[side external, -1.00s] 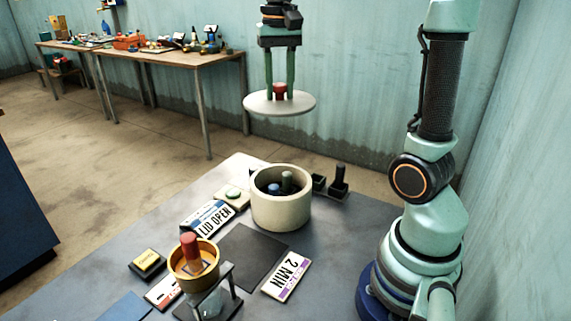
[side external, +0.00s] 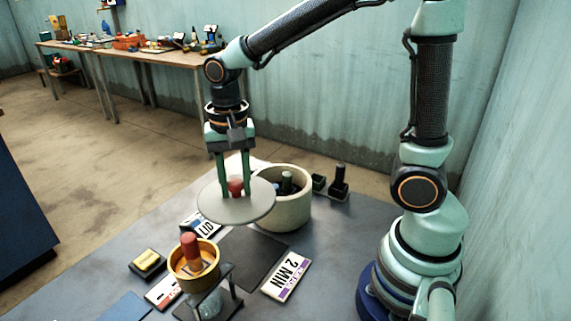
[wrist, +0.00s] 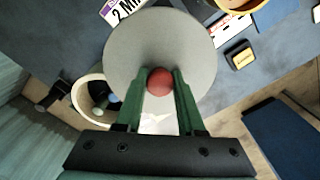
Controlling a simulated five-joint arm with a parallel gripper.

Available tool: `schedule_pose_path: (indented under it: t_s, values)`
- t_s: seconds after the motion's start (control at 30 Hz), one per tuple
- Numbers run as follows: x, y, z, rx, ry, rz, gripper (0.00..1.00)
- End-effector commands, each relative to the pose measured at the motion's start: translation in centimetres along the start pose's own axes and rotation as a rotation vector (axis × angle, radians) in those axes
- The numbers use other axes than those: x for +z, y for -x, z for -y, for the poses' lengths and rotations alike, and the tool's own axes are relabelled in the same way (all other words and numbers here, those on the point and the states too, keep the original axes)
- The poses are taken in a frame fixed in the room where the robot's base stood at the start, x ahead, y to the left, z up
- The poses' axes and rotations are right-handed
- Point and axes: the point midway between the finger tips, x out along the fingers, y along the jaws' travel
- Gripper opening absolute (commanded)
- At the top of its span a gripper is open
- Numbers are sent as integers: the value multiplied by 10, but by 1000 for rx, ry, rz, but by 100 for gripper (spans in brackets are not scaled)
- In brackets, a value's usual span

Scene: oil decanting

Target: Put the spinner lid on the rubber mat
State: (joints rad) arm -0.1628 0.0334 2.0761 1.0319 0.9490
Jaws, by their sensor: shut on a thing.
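The spinner lid (side external: 236,207) is a flat grey disc with a red knob. My gripper (side external: 235,188) is shut on the red knob and holds the lid level in the air. In the wrist view the lid (wrist: 160,38) fills the upper middle, with the knob between the green fingers of my gripper (wrist: 160,84). The dark rubber mat (side external: 252,258) lies on the table below the lid, in front of the cream pot; the lid hides part of the view behind it.
The open cream pot (side external: 292,208) stands behind the mat, with bottles inside. A yellow funnel-like cup (side external: 181,268) on a stand is at the front left.

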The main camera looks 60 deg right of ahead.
Motion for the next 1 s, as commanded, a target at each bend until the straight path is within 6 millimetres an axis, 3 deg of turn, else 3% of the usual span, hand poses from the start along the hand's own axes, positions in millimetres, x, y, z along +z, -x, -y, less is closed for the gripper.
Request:
schedule_pose_path:
  t_s: [0.1,0.4,1.0]
  values:
    - [0,-31,-1,6,0,4,0]
    - [0,-98,-2,5,0,3,0]
    - [0,-153,0,0,1,0,0]
